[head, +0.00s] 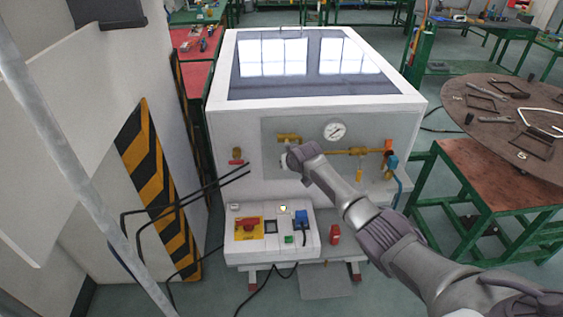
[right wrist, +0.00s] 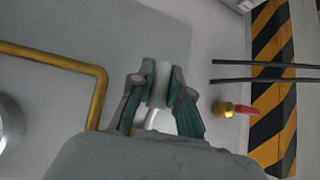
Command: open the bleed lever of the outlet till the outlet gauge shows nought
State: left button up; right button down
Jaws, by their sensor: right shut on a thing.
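The outlet gauge (head: 335,131) is a round white dial on the front panel of the white cabinet; its reading is too small to tell. A red lever (head: 237,162) on a brass fitting sits at the panel's left. That red lever also shows in the right wrist view (right wrist: 245,108), apart from my fingers. My right gripper (head: 289,159) is at the panel, below the brass pipework and left of the gauge. In the right wrist view, its fingers (right wrist: 162,82) are shut on a pale, narrow piece, mostly hidden between them. I cannot tell which lever is the outlet bleed. My left gripper is out of view.
Brass piping (head: 350,152) runs right to blue and orange fittings (head: 391,162). A control box (head: 272,230) with a red switch stands below. Black rods (head: 190,200) stick out at the left, near a striped barrier (head: 150,165). A round table (head: 510,110) stands at the right.

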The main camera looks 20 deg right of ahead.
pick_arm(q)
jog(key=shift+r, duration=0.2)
pick_arm(e)
jog(key=shift+d, duration=0.15)
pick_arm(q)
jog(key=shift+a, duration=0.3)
pick_arm(e)
jog(key=c, duration=1.1)
grip_release()
jog(key=v, duration=1.2)
